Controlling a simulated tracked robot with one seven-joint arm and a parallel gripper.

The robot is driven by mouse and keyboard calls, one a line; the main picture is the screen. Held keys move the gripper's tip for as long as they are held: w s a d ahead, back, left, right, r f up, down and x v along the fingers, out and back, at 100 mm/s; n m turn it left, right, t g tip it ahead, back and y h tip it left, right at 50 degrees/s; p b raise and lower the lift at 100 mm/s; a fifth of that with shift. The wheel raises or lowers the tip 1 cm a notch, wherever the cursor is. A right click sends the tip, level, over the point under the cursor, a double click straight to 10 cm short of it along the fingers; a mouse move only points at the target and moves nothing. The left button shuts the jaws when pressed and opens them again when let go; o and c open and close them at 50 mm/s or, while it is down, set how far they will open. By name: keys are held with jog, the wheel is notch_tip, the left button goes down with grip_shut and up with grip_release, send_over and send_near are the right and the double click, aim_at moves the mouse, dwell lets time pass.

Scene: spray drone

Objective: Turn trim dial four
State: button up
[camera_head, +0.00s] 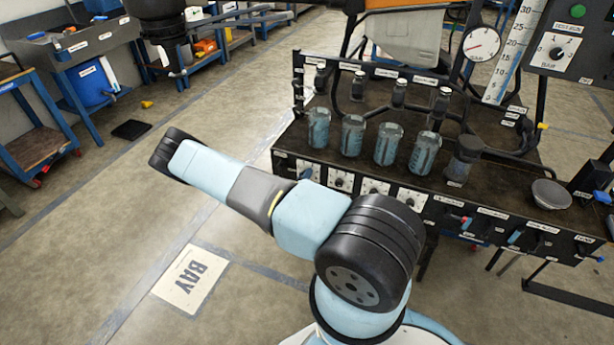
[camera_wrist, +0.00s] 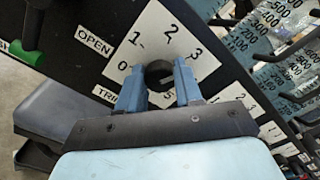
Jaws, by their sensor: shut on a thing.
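In the wrist view a round black dial knob (camera_wrist: 159,74) sits on a white scale plate (camera_wrist: 185,25) with the numbers 0, 1, 2, 3 and 5 showing. The label at its lower left begins "TRIM", but the dial's number is hidden behind a finger. My gripper (camera_wrist: 158,71) has one light blue finger on each side of the knob and is shut on it. The knob's pointer cannot be read clearly. In the head view a row of white dial plates (camera_head: 375,187) runs along the bench front, partly hidden by my arm.
A label "OPEN" (camera_wrist: 94,39) and a green-and-black handle (camera_wrist: 29,47) are left of the dial. Graduated beakers (camera_head: 387,145) stand on the bench above the dials. Blue and red levers (camera_head: 465,221) are farther right. Open floor lies left of the bench.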

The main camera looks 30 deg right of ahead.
jog(key=shift+a+f, duration=0.1)
jog(key=shift+a, duration=0.05)
jog(key=o, duration=1)
jog(key=shift+o, duration=0.2)
jog(key=v, duration=1.3)
jog(key=shift+s+a, duration=0.2)
